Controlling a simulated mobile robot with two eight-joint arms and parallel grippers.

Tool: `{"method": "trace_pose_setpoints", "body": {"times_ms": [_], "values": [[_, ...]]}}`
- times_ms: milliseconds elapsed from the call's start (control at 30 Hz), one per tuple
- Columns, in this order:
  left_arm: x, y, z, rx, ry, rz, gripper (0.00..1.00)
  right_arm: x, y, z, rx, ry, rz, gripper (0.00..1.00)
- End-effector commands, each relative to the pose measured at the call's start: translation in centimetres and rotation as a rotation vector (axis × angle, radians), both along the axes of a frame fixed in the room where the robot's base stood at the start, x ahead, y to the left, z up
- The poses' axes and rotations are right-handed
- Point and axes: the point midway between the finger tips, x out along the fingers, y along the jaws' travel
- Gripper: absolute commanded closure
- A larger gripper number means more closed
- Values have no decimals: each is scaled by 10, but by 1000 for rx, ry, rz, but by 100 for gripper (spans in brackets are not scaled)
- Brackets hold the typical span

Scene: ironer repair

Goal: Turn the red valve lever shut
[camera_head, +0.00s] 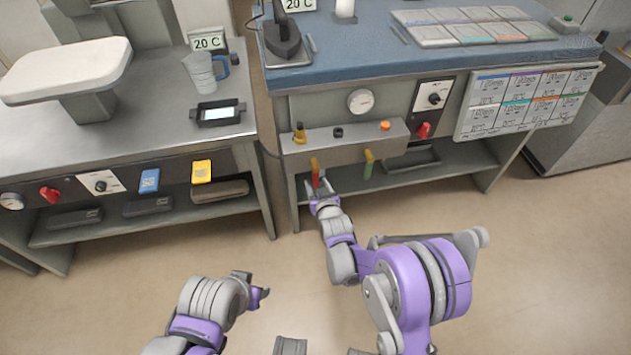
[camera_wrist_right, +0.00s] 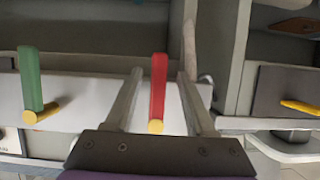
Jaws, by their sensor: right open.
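The red valve lever (camera_head: 315,171) hangs from the front of the right bench, with a yellow end piece. In the right wrist view the red lever (camera_wrist_right: 158,82) lies between the two grey fingers of my right gripper (camera_wrist_right: 160,74), with a gap on each side. In the head view my right gripper (camera_head: 324,190) is at the lever's lower end. It is open, and its fingers straddle the lever. My left gripper (camera_head: 257,286) is low over the floor, away from both benches; its jaw opening is unclear.
A green lever (camera_head: 368,165) hangs to the right of the red one; it also shows in the right wrist view (camera_wrist_right: 31,80). A red knob (camera_head: 423,130) is further right. The shelf (camera_head: 440,170) lies behind the levers. Open floor (camera_head: 540,260) is at right.

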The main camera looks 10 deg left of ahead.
Motion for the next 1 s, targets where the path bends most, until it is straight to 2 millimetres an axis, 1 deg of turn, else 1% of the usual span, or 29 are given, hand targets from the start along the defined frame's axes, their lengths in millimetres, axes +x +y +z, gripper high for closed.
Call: {"method": "trace_pose_setpoints", "body": {"times_ms": [33, 200, 300, 400, 600, 1000], "values": [[0, 0, 3, 0, -1, 0, 50, -10, -4, 6, 0, 0, 0, 45], [-1, 0, 8, 0, -3, 0, 50, -40, -17, 20, 0, 0, 0, 45], [-1, 0, 10, 0, -4, 0, 50, -55, -23, 26, 0, 0, 0, 45], [-1, 0, 12, 0, -4, 0, 50, -65, -27, 30, 0, 0, 0, 45], [-1, 0, 12, 0, -4, 0, 50, -73, -30, 33, 0, 0, 0, 45], [-1, 0, 12, 0, -4, 0, 50, -73, -30, 33, 0, 0, 0, 45]]}}
